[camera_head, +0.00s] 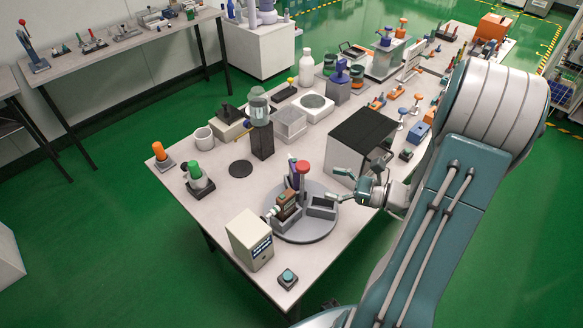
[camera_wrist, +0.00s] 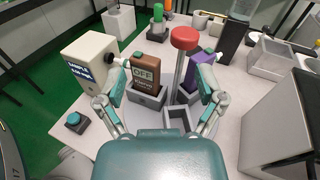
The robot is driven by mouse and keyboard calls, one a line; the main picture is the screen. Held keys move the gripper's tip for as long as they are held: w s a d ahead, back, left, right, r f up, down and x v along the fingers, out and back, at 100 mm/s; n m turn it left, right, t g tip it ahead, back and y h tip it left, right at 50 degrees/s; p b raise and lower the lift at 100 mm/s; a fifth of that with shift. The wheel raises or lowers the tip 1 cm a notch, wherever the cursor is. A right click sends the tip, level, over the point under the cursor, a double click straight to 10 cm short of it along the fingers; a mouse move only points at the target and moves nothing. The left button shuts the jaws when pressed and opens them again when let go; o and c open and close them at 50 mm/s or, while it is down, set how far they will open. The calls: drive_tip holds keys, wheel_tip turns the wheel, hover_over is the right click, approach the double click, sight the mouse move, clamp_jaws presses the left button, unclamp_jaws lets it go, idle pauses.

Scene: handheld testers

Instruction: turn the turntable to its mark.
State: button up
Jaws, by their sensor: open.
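The turntable (camera_head: 312,234) is a grey disc near the front corner of the table, with grey open-topped holders on it. A post with a red knob (camera_head: 303,167) rises from it; the knob also shows in the wrist view (camera_wrist: 186,38). An empty holder (camera_wrist: 176,120) is nearest me. My gripper (camera_head: 338,186) is open at the right side of the turntable. In the wrist view its spread fingers (camera_wrist: 162,66) frame the post and bottles. I cannot make out the mark.
A white box with a dark display (camera_head: 249,239) stands left of the turntable, and a teal button (camera_head: 288,278) lies in front of it. A black-topped box (camera_head: 362,130) stands close behind my gripper. Jars, scales and testers crowd the table farther back.

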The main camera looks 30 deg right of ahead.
sight(303, 164)
drive_tip(key=w+a+m, duration=0.1)
drive_tip(key=w, duration=0.2)
drive_tip(key=w+a+f+t, duration=0.1)
drive_tip(key=w, duration=0.2)
drive_tip(key=w+a+m+t+h, duration=0.1)
drive_tip(key=w, duration=0.1)
drive_tip(key=shift+w+a+f+m, duration=0.2)
drive_tip(key=shift+w+a+m, duration=0.1)
drive_tip(key=shift+w, duration=0.1)
clamp_jaws()
